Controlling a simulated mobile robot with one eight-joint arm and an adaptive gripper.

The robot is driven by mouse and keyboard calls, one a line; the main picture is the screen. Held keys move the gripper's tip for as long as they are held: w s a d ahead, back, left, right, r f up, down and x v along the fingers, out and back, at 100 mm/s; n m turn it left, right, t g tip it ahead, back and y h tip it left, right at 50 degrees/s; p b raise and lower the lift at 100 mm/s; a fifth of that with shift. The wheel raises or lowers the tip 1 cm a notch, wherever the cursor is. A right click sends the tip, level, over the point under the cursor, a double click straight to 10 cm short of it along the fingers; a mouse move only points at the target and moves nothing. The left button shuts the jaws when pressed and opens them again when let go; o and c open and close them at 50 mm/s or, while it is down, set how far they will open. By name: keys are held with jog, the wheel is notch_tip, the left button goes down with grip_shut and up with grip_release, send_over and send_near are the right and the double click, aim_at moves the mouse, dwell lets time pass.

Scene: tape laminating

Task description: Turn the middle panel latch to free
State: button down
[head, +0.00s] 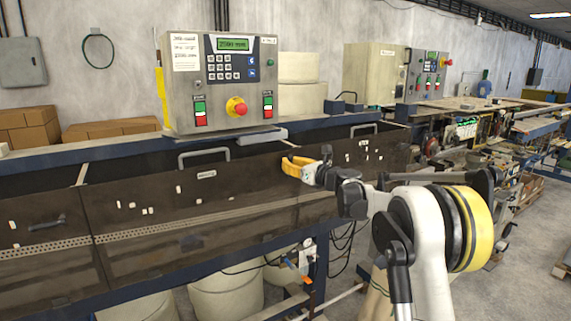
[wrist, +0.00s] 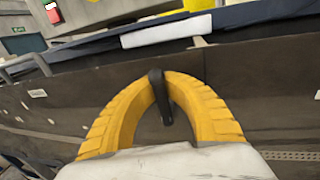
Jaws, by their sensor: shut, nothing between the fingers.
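My gripper (head: 291,166) has yellow fingers and is in front of the upper right part of the dark middle panel (head: 150,215). In the wrist view the fingers bow out and meet at the tips (wrist: 160,78), shut with nothing gripped. A dark bar-shaped handle (wrist: 165,105), seemingly the panel latch, shows between the fingers and overlaps the tips. It stands nearly upright in that view. I cannot tell whether the fingers touch it. In the head view this latch is not clearly visible. A similar dark latch (head: 46,222) lies nearly level on the left panel.
A control box (head: 217,85) with a red stop button stands above the panels. A metal pull handle (head: 204,155) rises from the middle panel's top edge. A blue rail (head: 120,152) runs behind. Pale drums (head: 224,292) stand underneath. Brown cartons (head: 110,128) sit behind at left.

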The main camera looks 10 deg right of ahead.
jog(key=shift+d, duration=0.3)
jog(key=c, duration=1.4)
grip_release()
jog(key=shift+d+f, duration=0.1)
jog(key=shift+d, duration=0.1)
jog(key=shift+a, duration=0.25)
jog(key=v, duration=1.2)
